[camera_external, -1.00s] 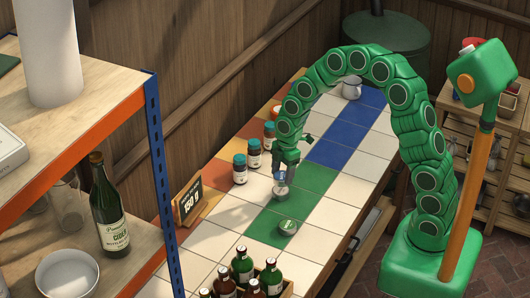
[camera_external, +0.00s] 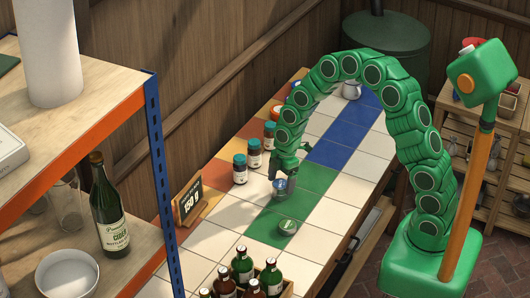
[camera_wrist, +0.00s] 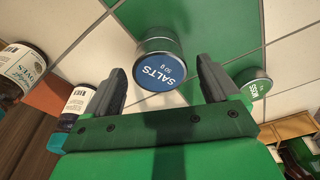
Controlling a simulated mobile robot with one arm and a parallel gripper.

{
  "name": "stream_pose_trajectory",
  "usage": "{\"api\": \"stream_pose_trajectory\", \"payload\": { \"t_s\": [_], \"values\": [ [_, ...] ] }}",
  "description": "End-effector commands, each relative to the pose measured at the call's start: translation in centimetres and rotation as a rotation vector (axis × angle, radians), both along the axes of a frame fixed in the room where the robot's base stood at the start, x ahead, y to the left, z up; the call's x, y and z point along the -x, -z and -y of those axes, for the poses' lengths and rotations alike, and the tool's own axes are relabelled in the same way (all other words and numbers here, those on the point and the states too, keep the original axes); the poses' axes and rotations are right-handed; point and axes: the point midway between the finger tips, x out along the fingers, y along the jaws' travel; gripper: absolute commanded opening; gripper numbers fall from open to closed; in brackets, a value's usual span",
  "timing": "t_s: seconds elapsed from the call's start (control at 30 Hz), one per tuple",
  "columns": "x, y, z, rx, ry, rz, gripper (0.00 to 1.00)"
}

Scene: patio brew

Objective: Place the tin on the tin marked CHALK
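A tin with a blue lid marked SALTS 50 g (camera_wrist: 160,74) stands upright on the tiled counter area in the wrist view. It also shows in the external view (camera_external: 280,187). My gripper (camera_external: 286,169) is just above it and open. In the wrist view its fingers (camera_wrist: 159,68) are spread to either side of the tin, with clear gaps. A green-lidded tin (camera_external: 288,226) stands apart, nearer the front; its label in the wrist view (camera_wrist: 252,84) is too small to read surely. I see no CHALK label, and cannot tell whether another tin is under the SALTS tin.
Several dark jars (camera_external: 239,169) line the counter's left side, by a 150 g sign (camera_external: 187,201). A crate of bottles (camera_external: 243,266) is at the front. A white mug (camera_external: 351,90) stands at the far end. White tiles to the right are clear.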

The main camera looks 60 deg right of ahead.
Motion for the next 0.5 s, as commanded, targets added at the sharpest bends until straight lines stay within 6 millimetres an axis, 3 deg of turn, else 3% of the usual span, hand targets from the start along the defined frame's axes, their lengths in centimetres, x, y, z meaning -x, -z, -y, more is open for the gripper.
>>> {"api": "stream_pose_trajectory", "payload": {
  "t_s": [0.5],
  "values": [
    [0.0,-1.1,0.1,-0.001,0.000,0.001,0.88]
  ]
}}
